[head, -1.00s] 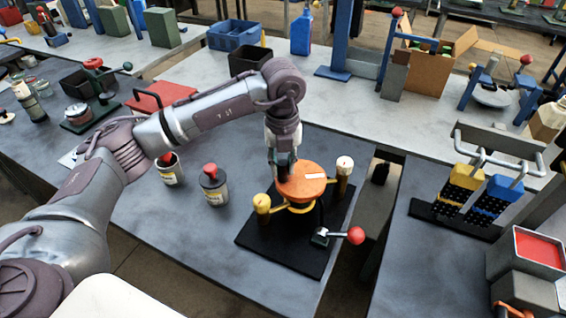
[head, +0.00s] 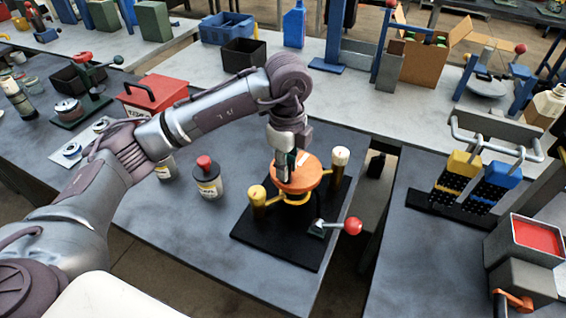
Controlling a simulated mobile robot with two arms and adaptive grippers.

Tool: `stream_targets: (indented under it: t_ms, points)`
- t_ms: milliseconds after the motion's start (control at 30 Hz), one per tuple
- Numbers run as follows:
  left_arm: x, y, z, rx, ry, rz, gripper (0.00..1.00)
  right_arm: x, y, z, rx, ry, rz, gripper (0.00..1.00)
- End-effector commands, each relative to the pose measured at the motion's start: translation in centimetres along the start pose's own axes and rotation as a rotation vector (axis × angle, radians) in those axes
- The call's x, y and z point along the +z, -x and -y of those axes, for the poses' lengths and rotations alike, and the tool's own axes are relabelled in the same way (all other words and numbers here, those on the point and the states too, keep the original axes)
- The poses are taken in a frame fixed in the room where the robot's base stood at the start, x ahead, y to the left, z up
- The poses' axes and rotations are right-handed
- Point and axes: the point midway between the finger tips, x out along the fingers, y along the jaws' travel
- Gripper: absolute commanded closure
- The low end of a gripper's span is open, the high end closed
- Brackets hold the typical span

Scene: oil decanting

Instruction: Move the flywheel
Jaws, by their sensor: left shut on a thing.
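The flywheel, an orange disc (head: 306,178), sits on a stand with yellow arms (head: 275,197) over a black base plate (head: 281,247). My left gripper (head: 284,172) comes down from above at the disc's left rear edge and is shut on it. The fingers hide part of that edge, and the contact is small in view. The disc looks roughly level and still on its stand. A brass-coloured post with a white top (head: 340,165) stands at its right and another post (head: 257,200) at its left. My right gripper is not in view.
A red-knobbed lever (head: 353,226) sticks out right of the base plate. A grey bottle with a red cap (head: 207,182) stands left of it, near my arm. A red toolbox (head: 150,94) is farther back. A gap separates the right-hand table (head: 410,265).

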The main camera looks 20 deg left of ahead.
Motion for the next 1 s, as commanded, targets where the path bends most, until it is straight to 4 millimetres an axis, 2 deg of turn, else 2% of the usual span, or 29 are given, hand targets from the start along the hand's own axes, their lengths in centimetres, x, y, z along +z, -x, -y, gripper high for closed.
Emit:
stream_targets:
  t_ms: [300,833,867,1000]
  points:
    - [-0.53,0.09,0.08,-0.002,0.115,-0.001,1.0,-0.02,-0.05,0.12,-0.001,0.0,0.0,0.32]
    - [-0.62,0.1,0.11,-0.003,0.136,-0.002,1.0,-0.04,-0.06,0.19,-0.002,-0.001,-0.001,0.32]
    - [-0.62,0.1,0.11,-0.003,0.136,-0.002,0.7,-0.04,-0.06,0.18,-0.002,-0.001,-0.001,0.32]
    - [-0.61,0.07,0.09,-0.002,0.135,-0.001,0.5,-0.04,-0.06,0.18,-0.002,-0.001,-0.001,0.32]
